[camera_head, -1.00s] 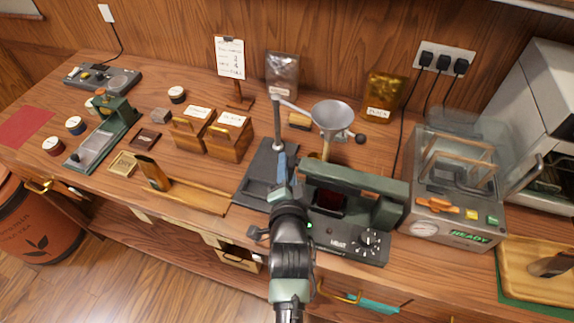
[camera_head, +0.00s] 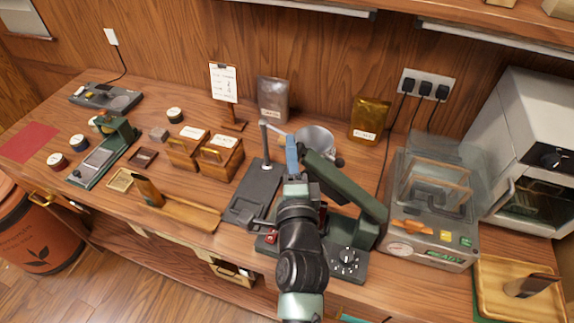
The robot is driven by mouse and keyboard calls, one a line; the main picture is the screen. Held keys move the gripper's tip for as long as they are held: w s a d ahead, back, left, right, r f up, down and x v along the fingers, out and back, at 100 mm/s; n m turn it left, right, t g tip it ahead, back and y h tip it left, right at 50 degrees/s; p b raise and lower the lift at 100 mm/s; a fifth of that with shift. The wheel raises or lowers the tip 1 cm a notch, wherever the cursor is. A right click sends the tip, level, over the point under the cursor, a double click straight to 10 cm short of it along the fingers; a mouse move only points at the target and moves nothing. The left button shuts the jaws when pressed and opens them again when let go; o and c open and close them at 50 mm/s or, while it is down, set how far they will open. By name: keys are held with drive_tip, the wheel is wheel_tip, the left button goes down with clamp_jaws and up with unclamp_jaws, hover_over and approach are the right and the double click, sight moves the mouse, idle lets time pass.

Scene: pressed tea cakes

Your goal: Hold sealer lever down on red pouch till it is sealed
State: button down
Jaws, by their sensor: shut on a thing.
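The sealer (camera_head: 347,262) is a dark machine with a dial and a green lever (camera_head: 345,187). The lever is tilted, its left end raised and its right end low at the hinge. My gripper (camera_head: 292,150), with blue fingers, is at the lever's raised left end and is shut on it. My arm covers much of the sealer's left part. Only a sliver of the red pouch (camera_head: 322,215) shows under the lever beside my wrist. The seal on it cannot be seen.
A metal funnel (camera_head: 316,138) stands just behind the lever. A dark stand with a post (camera_head: 250,195) is to the left. A vacuum machine with a clear lid (camera_head: 432,240) stands close on the right.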

drive_tip(key=s+d+r+m+t+h+b, duration=0.1)
drive_tip(key=s+d+r+m+t+b, duration=0.1)
drive_tip(key=d+r+m, duration=0.5)
drive_tip(key=shift+s+d+r+t+b, duration=0.4)
drive_tip(key=shift+s+d+r, duration=0.35)
drive_tip(key=shift+d, duration=1.15)
drive_tip(key=c, duration=0.7)
unclamp_jaws()
drive_tip(key=shift+c, duration=0.2)
drive_tip(key=shift+s+f, duration=0.15)
drive_tip(key=b+v, duration=0.5)
drive_tip(key=v, duration=0.7)
drive_tip(key=shift+s, duration=0.4)
drive_tip(key=shift+s, duration=0.1)
